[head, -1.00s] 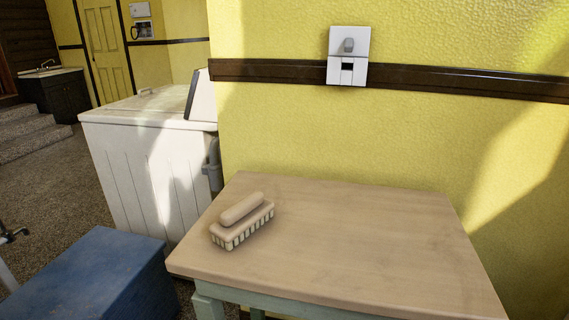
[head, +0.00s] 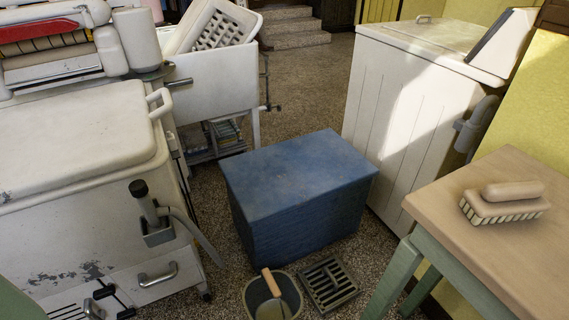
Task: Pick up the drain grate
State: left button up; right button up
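The drain grate (head: 328,283) is a dark, square, slotted plate lying on the speckled floor at the lower middle of the head view. It lies in front of the blue box (head: 296,182), just right of a bucket (head: 252,299) and left of the wooden table's green leg. Neither of my grippers shows in the head view.
A white wringer washer (head: 85,150) fills the left, with a washtub (head: 215,85) behind it. A white machine (head: 425,85) stands at back right. The table (head: 500,240) with a scrub brush (head: 503,203) is at right. Open floor (head: 315,68) lies beyond the box.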

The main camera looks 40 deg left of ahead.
aim_at(328, 283)
jog(key=u, duration=0.75)
jog(key=i+j+u, duration=0.15)
jog(key=u, duration=0.2)
jog(key=i+j+u, duration=0.1)
jog(key=u, duration=0.25)
jog(key=i+j+u, duration=0.15)
jog(key=u, duration=0.15)
